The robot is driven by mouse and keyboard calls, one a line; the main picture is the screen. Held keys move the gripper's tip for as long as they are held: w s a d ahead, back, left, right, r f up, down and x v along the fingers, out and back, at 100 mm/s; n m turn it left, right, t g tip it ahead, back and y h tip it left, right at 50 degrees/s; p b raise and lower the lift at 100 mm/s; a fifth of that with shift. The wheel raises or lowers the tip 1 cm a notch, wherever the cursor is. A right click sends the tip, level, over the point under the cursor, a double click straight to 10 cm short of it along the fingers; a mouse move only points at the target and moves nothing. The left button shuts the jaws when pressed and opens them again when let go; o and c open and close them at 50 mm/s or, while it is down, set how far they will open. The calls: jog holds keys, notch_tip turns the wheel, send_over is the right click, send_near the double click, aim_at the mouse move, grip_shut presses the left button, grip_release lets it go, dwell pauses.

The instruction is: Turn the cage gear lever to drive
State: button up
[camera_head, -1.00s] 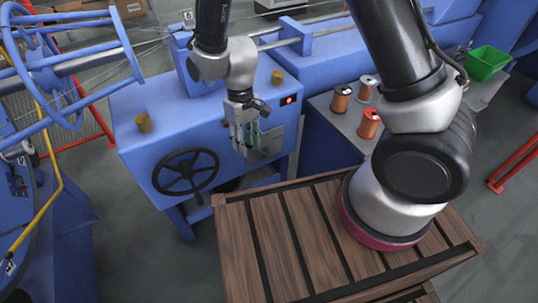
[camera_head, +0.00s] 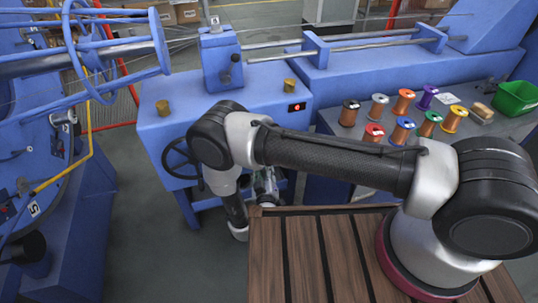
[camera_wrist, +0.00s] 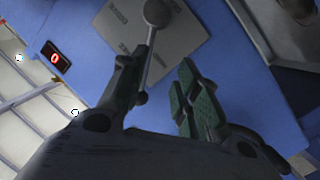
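In the wrist view, the gear lever is a thin metal rod with a round grey knob (camera_wrist: 157,12). It stands in front of a grey plate (camera_wrist: 180,45) with faint lettering, fixed to a blue panel. My gripper (camera_wrist: 160,95) is open, with green pads showing on its right finger. The lever's rod runs down beside the left finger, on its inner side, with a clear gap to the right finger. I cannot tell whether the rod touches the left finger. In the head view, my gripper (camera_head: 265,186) is at the cabinet front, partly hidden by my arm, and the lever is hidden.
The blue cabinet (camera_head: 270,80) carries brass knobs, a red display (camera_head: 297,107) and a black handwheel (camera_head: 176,158). Coloured wire spools (camera_head: 403,101) and a green bin (camera_head: 516,97) stand on the right bench. A slatted wooden platform (camera_head: 300,250) lies in front.

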jog(key=w+r+t, duration=0.1)
jog(key=w+r, duration=0.1)
jog(key=w, duration=0.6)
jog(key=shift+a+r+n, duration=0.25)
jog(key=shift+r+n, duration=0.05)
jog(key=shift+r, duration=0.05)
grip_shut()
